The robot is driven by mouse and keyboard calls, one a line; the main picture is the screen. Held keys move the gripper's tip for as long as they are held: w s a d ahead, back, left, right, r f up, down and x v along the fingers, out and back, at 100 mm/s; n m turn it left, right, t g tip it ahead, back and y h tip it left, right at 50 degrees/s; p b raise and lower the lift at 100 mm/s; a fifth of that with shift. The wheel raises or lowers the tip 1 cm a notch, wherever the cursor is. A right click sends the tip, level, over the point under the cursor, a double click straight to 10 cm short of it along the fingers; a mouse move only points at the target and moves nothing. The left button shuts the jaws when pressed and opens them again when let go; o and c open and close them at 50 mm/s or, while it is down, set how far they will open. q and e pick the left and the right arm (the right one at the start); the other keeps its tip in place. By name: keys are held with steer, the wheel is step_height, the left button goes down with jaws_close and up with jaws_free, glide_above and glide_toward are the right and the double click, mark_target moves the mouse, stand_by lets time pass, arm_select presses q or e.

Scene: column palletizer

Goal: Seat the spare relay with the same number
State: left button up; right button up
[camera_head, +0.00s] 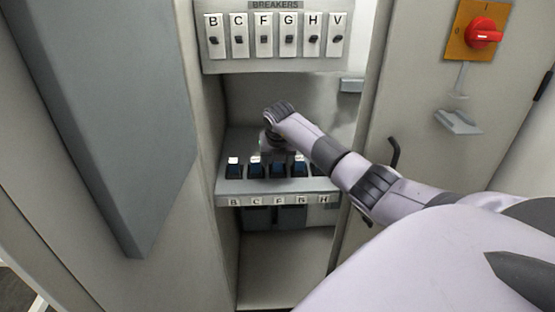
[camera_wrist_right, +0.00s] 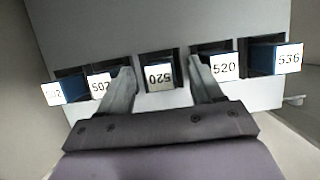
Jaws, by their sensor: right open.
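A row of dark blue relays with white number labels stands on the grey ledge (camera_head: 268,187) in the cabinet. In the right wrist view, the middle relay (camera_wrist_right: 160,75) has a label that seems to read 520 upside down. The relay to its right (camera_wrist_right: 224,66) reads 520 upright, and the far right relay (camera_wrist_right: 288,58) reads 536. The two left relays (camera_wrist_right: 100,85) (camera_wrist_right: 54,93) seem to read 502, the outer one blurred. My right gripper (camera_wrist_right: 161,82) is open, its fingers on either side of the middle relay; contact is unclear. In the head view my right gripper (camera_head: 277,152) partly hides the row.
Letter tags B, C, F, G, H run along the ledge front. Above is a breaker panel (camera_head: 275,62) with several switches. A grey door (camera_head: 110,110) stands at left. A red rotary switch (camera_head: 485,33) and a black handle (camera_head: 394,152) are at right. An open bay (camera_head: 282,268) lies below.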

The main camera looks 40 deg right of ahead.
steer(key=v, duration=0.7)
steer(key=shift+s+a, duration=0.1)
steer(key=shift+a, duration=0.05)
